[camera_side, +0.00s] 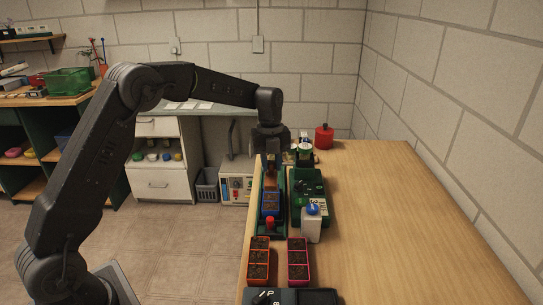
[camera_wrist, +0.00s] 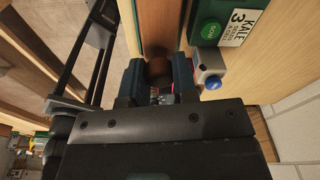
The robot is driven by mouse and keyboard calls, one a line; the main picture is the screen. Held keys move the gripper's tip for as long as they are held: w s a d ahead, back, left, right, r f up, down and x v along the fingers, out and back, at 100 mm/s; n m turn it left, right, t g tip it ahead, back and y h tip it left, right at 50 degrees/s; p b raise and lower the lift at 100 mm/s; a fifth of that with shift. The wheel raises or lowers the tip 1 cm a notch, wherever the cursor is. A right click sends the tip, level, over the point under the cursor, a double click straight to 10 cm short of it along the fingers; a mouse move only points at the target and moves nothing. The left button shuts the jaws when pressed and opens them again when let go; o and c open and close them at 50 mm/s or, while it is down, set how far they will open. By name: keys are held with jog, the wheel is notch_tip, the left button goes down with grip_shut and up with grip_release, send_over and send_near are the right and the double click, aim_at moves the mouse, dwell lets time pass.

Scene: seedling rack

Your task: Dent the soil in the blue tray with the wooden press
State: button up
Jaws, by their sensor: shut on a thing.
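The blue tray (camera_side: 262,209) of dark soil sits in a long green holder (camera_side: 282,222) near the left edge of the bench. My gripper (camera_side: 270,160) hangs above the far end of this holder, pointing down. It is shut on the brown wooden press (camera_side: 270,183), which shows below the fingers at the far end of the blue tray. I cannot tell whether the press touches the soil. In the wrist view my gripper (camera_wrist: 158,78) has its two dark fingers on either side of the brown press (camera_wrist: 160,35). The blue tray is mostly hidden there.
A green box (camera_side: 312,184) with a "KALE 3" label stands close right of the holder. Orange (camera_side: 259,241) and pink (camera_side: 298,241) trays lie nearer. A red canister (camera_side: 324,137) stands behind. The right bench is clear.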

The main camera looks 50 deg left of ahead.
aim_at(271, 178)
jog(key=shift+f, duration=2.5)
jog(key=shift+f, duration=0.6)
jog(key=shift+r, duration=0.15)
jog(key=shift+r, duration=3.95)
